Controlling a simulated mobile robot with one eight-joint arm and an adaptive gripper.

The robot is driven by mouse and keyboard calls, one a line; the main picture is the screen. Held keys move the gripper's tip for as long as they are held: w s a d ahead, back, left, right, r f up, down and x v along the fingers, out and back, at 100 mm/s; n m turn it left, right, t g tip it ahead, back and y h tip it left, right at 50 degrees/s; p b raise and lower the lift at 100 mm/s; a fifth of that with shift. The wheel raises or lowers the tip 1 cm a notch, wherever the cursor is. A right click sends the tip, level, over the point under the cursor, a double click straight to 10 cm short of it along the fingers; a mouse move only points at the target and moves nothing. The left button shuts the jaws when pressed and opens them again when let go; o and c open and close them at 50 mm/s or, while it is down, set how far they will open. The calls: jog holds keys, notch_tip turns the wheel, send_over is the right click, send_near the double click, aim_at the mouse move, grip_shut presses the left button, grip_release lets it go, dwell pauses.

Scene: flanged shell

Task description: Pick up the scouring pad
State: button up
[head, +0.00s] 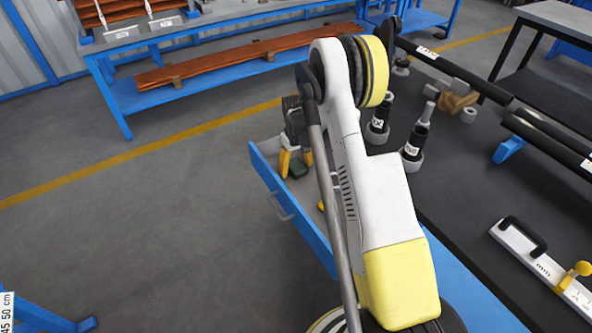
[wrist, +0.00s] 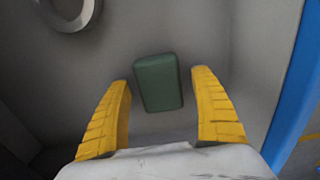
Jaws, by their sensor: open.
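The scouring pad is a dark green block (wrist: 158,92) lying on the grey floor of an open drawer in the wrist view. A small part of the green pad (head: 299,168) shows in the head view, beside the yellow fingers. My gripper (wrist: 162,76) is open, with one yellow finger on each side of the pad. Gaps show between the pad and both fingers. I cannot tell how far above the drawer floor the fingertips are. In the head view my gripper (head: 296,160) reaches down into the drawer, and my arm hides part of it.
The blue drawer (head: 262,166) is pulled out from the dark-topped workbench (head: 470,185). A grey ring (wrist: 72,12) lies at the upper left in the wrist view. A blue drawer wall (wrist: 292,88) is close on the right. Black cylindrical tools (head: 415,145) stand on the bench.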

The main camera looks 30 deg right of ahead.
aim_at(296, 165)
jog(key=c, duration=1.3)
jog(key=shift+o, duration=0.2)
notch_tip(296, 165, up, 10)
jog(key=p, duration=0.4)
jog(key=o, duration=0.4)
jog(key=shift+c, duration=1.3)
jog(key=shift+a, duration=0.1)
